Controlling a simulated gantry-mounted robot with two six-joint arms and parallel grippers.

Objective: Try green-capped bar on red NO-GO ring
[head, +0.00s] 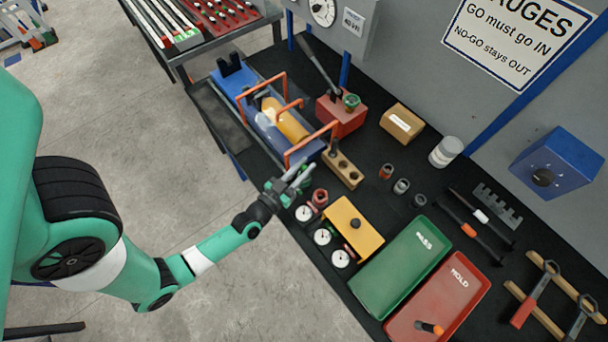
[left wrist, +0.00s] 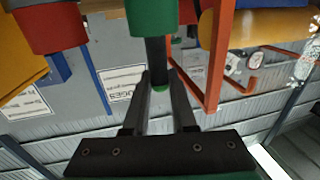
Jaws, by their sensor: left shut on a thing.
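My left gripper (head: 297,174) is over the front edge of the bench, beside the wooden block with holes. In the left wrist view its fingers (left wrist: 160,82) are shut on a dark bar (left wrist: 155,50). The bar has a wide green part (left wrist: 152,18) and a small green end between the fingers. A red ring-like piece (head: 320,197) stands just right of the gripper in the head view; another small reddish ring (head: 386,172) stands farther right. I cannot tell which is the NO-GO ring. The bar appears apart from both. My right gripper is not in view.
A blue fixture with orange hoops (head: 278,105) stands behind the gripper. The wooden block (head: 343,170), round dials (head: 322,236) and a yellow box (head: 352,228) are close by. Green PASS (head: 405,265) and red HOLD (head: 450,290) trays lie to the right.

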